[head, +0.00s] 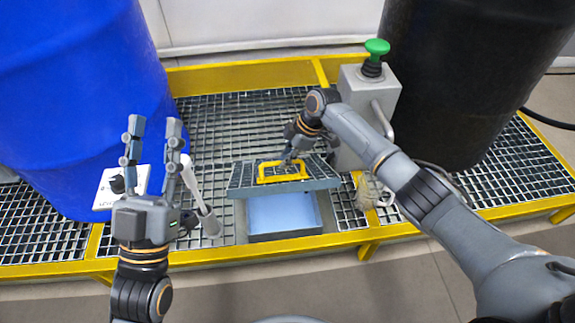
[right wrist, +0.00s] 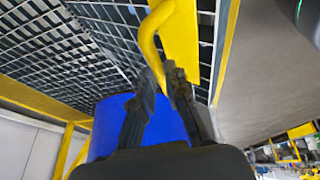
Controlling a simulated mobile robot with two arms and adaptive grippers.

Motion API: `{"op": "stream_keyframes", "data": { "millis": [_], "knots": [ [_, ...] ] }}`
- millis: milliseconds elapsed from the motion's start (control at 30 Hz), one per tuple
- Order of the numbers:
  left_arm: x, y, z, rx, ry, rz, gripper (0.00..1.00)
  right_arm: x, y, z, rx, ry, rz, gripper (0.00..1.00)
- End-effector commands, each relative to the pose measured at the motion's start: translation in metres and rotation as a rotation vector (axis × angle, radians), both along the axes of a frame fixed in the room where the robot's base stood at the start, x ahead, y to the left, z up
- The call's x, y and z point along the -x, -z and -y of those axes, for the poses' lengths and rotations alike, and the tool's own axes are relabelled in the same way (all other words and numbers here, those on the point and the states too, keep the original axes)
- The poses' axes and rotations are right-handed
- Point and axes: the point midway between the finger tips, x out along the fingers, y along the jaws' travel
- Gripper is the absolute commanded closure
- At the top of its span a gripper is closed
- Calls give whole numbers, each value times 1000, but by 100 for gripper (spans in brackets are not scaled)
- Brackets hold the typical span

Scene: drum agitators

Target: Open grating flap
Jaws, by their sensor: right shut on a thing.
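The grating flap (head: 237,178) is raised off the platform in the head view, its front edge standing above a square opening (head: 283,212) with a pale blue inside. A yellow handle (head: 284,178) is on the flap; it also shows large in the right wrist view (right wrist: 178,32). My right gripper (head: 287,160) is at the handle and shut on it; in the right wrist view its fingertips (right wrist: 167,72) meet the yellow bar. The arm partly hides the flap's rear. My left gripper (head: 153,128) is open and empty, pointing up, left of the flap.
A blue drum (head: 75,80) stands at the left and a black drum (head: 460,80) at the right. A grey-white lever (head: 198,190) is close to my left gripper. Yellow beams edge the platform.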

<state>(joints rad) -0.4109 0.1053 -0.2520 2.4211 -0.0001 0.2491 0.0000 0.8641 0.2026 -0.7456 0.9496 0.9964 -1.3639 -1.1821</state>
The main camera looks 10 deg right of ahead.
Motion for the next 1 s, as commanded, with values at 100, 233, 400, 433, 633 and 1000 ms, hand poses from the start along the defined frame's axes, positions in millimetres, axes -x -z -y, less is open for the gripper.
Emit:
{"op": "stream_keyframes", "data": {
  "millis": [100, 233, 400, 433, 633, 1000],
  "knots": [
    [0, 1, 0, 1, 0, 3, 60, -5, 3, 4, 8, 10, 13, 100],
    [0, 1, 0, 1, 0, 3, 60, -5, 4, 4, 8, 10, 12, 100],
    [0, 1, 0, 1, 0, 3, 60, -5, 4, 4, 9, 11, 11, 100],
    [0, 1, 0, 1, 0, 3, 64, -5, 5, 5, 9, 11, 11, 100],
    [0, 2, 2, -10, -5, 5, 100, -4, 5, 5, 10, 11, 11, 100],
    [-38, 119, 43, -772, -335, -129, 100, -4, 5, 5, 10, 12, 11, 100]
  ]
}}
